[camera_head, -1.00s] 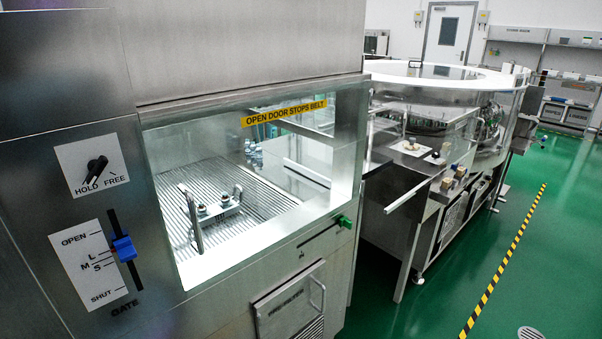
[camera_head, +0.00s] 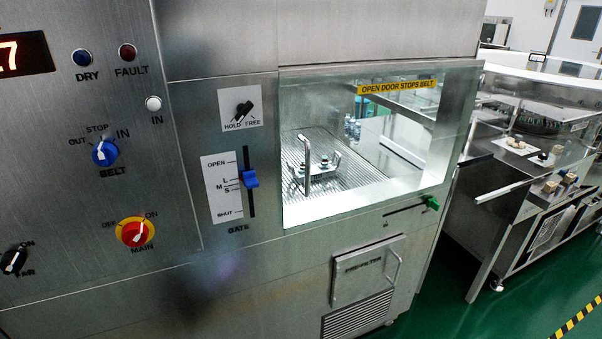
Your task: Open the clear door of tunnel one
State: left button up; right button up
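The clear door (camera_head: 345,165) is a see-through panel in the steel front of a cabinet, right of centre in the head view. It carries a yellow label (camera_head: 398,87) reading "OPEN DOOR STOPS BELT". It appears shut. A bent upright metal bar (camera_head: 306,165) shows at its left part; I cannot tell if it is a handle on the door or stands behind it. A green knob (camera_head: 432,203) sits at the right end of a dark slot below the door. No "tunnel one" marking is readable. Neither of my grippers is in view.
Left of the door are a blue gate slider (camera_head: 250,179), a HOLD/FREE knob (camera_head: 244,109), a blue belt knob (camera_head: 104,152) and a red main switch (camera_head: 135,231). A prefilter panel (camera_head: 365,270) is below. A round machine (camera_head: 550,120) stands right; green floor (camera_head: 440,305) is clear.

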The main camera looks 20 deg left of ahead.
aim_at(374, 88)
jog(key=z, duration=0.35)
jog(key=i, duration=0.45)
jog(key=u, duration=1.7)
